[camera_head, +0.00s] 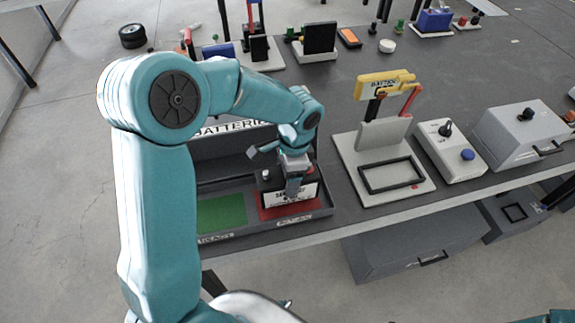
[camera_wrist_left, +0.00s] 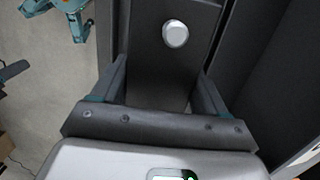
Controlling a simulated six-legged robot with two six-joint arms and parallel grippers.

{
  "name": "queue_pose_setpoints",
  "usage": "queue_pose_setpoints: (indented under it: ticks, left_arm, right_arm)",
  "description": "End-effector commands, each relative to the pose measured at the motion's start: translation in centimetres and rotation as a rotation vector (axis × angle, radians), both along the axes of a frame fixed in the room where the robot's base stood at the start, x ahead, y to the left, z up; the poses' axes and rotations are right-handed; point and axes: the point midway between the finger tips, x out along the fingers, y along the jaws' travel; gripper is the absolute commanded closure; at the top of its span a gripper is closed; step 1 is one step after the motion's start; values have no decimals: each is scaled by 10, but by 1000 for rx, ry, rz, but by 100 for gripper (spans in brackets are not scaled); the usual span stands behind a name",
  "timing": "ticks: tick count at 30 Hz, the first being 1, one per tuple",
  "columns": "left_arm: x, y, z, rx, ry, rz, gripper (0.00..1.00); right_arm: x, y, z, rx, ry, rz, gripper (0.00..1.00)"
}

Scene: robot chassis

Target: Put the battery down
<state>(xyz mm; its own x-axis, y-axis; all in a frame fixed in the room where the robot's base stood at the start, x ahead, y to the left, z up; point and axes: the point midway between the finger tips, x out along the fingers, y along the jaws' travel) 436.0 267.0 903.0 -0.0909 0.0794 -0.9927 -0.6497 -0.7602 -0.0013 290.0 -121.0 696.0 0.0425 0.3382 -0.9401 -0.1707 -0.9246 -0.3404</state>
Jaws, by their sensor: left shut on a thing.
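My left gripper (camera_head: 293,187) points down and is shut on the battery (camera_head: 268,178), a black box with a white label on its front. The battery is upright over the red pad (camera_head: 275,213) in the right part of the grey battery tray (camera_head: 232,230). Whether its underside touches the pad is hard to tell. The green pad (camera_head: 222,212) on the left is empty. In the left wrist view, the fingers (camera_wrist_left: 160,88) are on both sides of the dark battery (camera_wrist_left: 158,62), with a pale round terminal on top. My right gripper is out of view.
The tray has a raised back with a "BATTERIES" sign (camera_head: 236,126). Right of it stand a white stand with a yellow-topped tester (camera_head: 385,84), a control box (camera_head: 450,150) and a grey case (camera_head: 520,135). Small parts line the table's far side. The table edge runs in front.

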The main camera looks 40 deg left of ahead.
Motion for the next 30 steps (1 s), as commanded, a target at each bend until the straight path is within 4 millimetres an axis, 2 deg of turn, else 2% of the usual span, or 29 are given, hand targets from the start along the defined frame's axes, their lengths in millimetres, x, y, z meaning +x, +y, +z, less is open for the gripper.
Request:
queue_pose_setpoints:
  ticks: [6, 19, 20, 21, 22, 30]
  left_arm:
    - [1, 1, -22, 2, -3, 1, 100]
    - [1, 1, -27, 1, -5, 1, 100]
    - [0, 0, -29, 0, 0, 0, 20]
    - [0, 0, -28, 0, 0, 0, 7]
    - [0, 0, -28, 0, 0, 0, 1]
    - [0, 0, -27, 0, 0, 0, 1]
  right_arm:
    - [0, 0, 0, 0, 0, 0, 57]
    - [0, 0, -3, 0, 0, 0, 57]
    - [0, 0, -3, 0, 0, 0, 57]
    - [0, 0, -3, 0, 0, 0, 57]
    - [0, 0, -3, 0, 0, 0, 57]
    - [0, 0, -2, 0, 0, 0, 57]
